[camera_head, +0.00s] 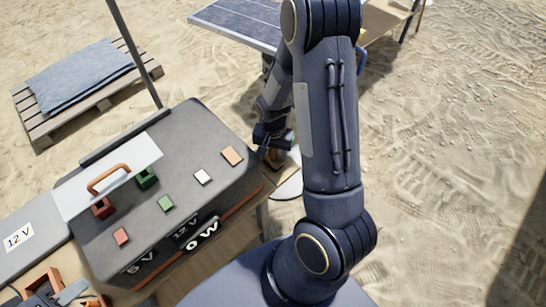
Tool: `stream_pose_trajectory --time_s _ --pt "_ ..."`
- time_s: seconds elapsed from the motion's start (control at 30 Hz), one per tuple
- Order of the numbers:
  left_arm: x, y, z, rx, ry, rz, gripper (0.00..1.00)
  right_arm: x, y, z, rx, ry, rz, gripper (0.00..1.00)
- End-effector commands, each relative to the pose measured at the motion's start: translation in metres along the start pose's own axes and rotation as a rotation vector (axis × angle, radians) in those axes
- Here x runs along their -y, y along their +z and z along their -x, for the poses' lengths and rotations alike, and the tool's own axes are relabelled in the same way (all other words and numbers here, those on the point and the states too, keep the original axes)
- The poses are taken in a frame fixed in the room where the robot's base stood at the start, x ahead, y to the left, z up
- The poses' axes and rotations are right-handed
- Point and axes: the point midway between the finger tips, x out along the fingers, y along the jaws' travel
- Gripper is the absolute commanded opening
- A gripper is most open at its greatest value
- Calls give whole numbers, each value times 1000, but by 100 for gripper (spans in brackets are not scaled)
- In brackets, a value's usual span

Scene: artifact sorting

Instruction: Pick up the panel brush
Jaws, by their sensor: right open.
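My right arm rises through the middle of the head view and bends down to my right gripper (271,146), beside the right end of the grey case. The gripper is small and dark here, with its jaws open. Just beside and below it is a pale tan and white object (290,184), partly hidden by my arm. I cannot tell whether it is the panel brush, and I see no clear brush elsewhere. My left gripper is not in view.
A large grey case (205,130) with coloured blocks and voltage labels stands at left. A whitish plate with an orange handle (108,178) lies on it. Orange and grey parts (50,290) are at lower left. A solar panel (240,20) stands behind; a pallet (90,95) lies on sand.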

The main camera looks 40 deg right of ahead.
Motion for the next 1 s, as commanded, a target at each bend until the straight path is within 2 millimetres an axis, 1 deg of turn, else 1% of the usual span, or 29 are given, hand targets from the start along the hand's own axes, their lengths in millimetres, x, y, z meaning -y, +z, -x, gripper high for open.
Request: stream_pose_trajectory --time_s 0.13,0.17,0.5,0.53,0.83,0.97,1.0 --pt "0 0 0 0 0 0 36 0 0 0 -1 -1 0 49" --pt "0 0 0 0 0 0 36 0 0 0 -1 -1 0 47" --pt "0 0 0 0 0 0 36 0 0 1 -1 -1 0 3" --pt "0 0 0 0 0 0 36 0 0 1 -1 -1 0 1" --pt "0 0 1 0 0 0 36 0 0 4 -2 -2 0 0" --pt "-1 -1 2 0 0 0 36 1 -1 14 -3 -3 1 0" --pt "-2 -2 3 0 0 0 36 1 -1 20 -3 -4 1 0"
